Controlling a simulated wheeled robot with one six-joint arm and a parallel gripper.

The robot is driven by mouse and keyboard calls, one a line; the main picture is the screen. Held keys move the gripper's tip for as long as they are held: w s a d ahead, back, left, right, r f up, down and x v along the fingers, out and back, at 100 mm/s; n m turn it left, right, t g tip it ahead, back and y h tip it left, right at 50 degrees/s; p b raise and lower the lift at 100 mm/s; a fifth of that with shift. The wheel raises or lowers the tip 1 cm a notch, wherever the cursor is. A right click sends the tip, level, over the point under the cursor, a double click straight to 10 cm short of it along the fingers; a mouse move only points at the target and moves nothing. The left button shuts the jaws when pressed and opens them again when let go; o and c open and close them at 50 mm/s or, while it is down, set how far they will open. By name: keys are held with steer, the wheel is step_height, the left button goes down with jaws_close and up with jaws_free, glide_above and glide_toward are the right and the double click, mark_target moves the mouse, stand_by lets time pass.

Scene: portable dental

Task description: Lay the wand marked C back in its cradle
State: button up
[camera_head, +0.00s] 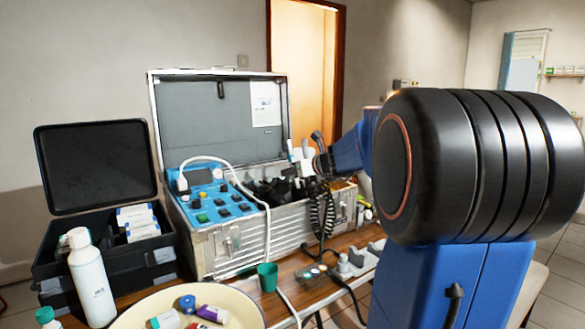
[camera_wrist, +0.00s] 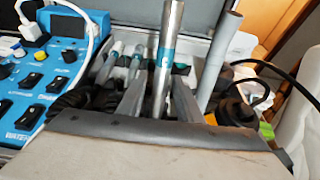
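In the wrist view, a silver wand (camera_wrist: 168,50) with a teal band stands between the two grey fingers of my gripper (camera_wrist: 160,88). The fingers lean in against it and appear shut on it. I cannot read a letter on it. Beyond it, two pale wands with teal bands (camera_wrist: 135,62) lie side by side toward a dark rack (camera_wrist: 181,69); no cradle marking is legible. In the head view, my gripper (camera_head: 318,162) is over the right part of the open metal case (camera_head: 225,240), partly hidden by my arm. White wand ends (camera_head: 291,150) show beside it.
A blue control panel (camera_head: 212,198) fills the case's left side. A grey tube (camera_wrist: 219,58) rises right of the held wand. A black coiled cord (camera_head: 322,212) hangs over the case front. A white bottle (camera_head: 92,280), green cup (camera_head: 267,277) and cream tray (camera_head: 240,306) stand in front.

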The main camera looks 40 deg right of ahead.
mark_target(291, 148)
jaws_close()
steer(key=shift+r, duration=0.1)
steer(key=shift+w+r, duration=0.45)
steer(key=shift+r, duration=0.7)
steer(key=shift+w+r, duration=0.45)
steer(key=shift+r, duration=0.7)
steer(key=shift+w+r, duration=0.45)
steer(key=shift+r, duration=0.7)
